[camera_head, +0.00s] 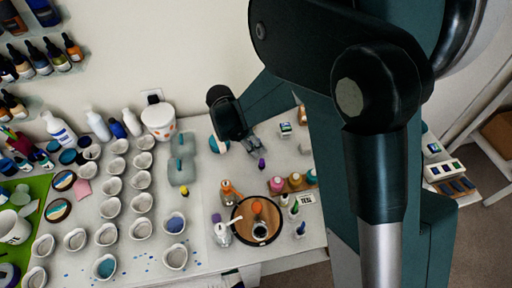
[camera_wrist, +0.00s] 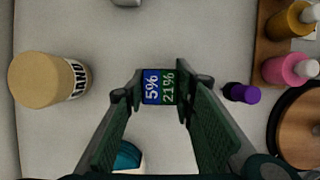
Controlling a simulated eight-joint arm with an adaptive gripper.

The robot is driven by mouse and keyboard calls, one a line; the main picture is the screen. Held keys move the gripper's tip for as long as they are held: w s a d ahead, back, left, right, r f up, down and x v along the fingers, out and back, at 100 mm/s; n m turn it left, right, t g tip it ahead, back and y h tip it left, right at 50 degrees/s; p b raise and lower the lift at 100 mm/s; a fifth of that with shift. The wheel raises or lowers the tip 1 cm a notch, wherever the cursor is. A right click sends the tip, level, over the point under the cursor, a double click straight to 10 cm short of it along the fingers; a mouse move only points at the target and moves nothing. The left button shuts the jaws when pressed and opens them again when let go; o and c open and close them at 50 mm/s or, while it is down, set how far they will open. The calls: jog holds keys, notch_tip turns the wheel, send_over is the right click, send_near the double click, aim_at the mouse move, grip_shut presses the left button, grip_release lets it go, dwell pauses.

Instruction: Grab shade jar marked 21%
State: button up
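In the head view, my gripper (camera_head: 257,143) is low over the table.
A small purple-capped bottle (camera_wrist: 241,93) is close to the right finger. Pink and amber bottles (camera_wrist: 288,69) stand farther right. A teal object (camera_wrist: 128,156) is partly hidden below the fingers.

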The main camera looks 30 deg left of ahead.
jog(key=c, duration=0.3)
jog(key=shift+c, duration=0.2)
jog(key=shift+r, duration=0.2)
jog(key=shift+r, duration=4.85)
